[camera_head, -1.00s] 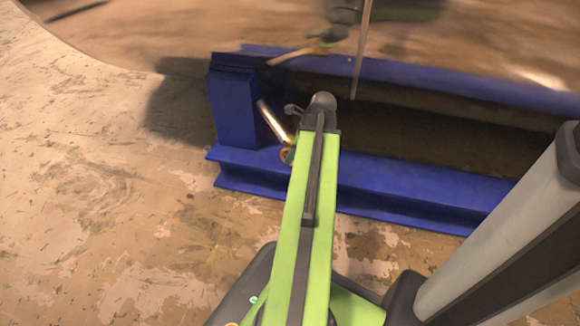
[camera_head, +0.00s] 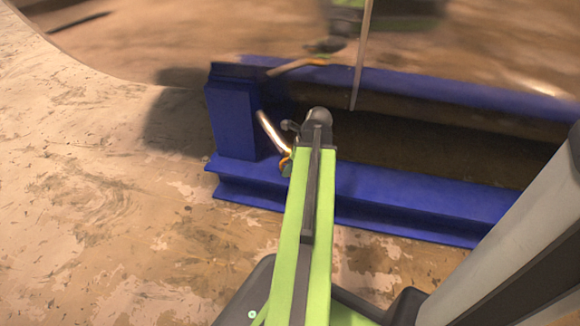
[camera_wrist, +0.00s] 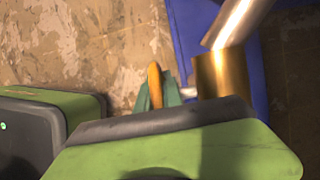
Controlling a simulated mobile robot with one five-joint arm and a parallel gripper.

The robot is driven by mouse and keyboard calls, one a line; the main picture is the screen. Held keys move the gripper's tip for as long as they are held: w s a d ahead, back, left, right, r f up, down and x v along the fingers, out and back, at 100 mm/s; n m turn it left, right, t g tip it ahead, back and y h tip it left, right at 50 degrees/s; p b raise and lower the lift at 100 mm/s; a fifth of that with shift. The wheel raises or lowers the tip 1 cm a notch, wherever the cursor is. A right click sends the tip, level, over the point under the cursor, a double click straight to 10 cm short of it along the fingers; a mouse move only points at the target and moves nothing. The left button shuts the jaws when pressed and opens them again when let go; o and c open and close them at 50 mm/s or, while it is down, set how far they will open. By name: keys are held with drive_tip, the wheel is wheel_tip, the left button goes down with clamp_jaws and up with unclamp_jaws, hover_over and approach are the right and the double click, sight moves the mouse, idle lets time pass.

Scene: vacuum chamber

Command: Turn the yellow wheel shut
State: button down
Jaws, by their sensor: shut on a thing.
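The yellow wheel (camera_wrist: 154,85) shows nearly edge-on in the wrist view, as a narrow orange-yellow disc. The teal fingers of my gripper (camera_wrist: 157,97) lie on either side of it, and my gripper is shut on it. A brass fitting (camera_wrist: 225,72) with a shiny metal pipe (camera_wrist: 240,22) stands just to the right of the wheel. In the head view the wheel (camera_head: 285,161) is a small yellow patch at the lower end of the pipe (camera_head: 270,132), left of my green arm. My gripper (camera_head: 287,169) is mostly hidden there.
A blue steel frame (camera_head: 400,198) runs behind the wheel, with a blue upright block (camera_head: 233,118) at its left end. A curved, reflective brown surface (camera_head: 230,30) rises behind it. The worn floor (camera_head: 90,200) at the left is clear.

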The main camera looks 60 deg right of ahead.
drive_tip(key=shift+d+f+t+b, duration=0.1)
drive_tip(key=shift+f+t+b, duration=0.1)
drive_tip(key=shift+t+b, duration=0.3)
drive_tip(key=shift+r, duration=0.25)
drive_tip(key=c, duration=1.5)
unclamp_jaws()
drive_tip(key=shift+r, duration=0.1)
drive_tip(key=p+v, duration=0.9)
drive_tip(key=v, duration=0.2)
drive_tip(key=p+v, duration=0.5)
drive_tip(key=v, duration=0.1)
drive_tip(key=shift+s+d+p, duration=0.25)
drive_tip(key=shift+s+p, duration=0.05)
drive_tip(key=shift+p, duration=0.05)
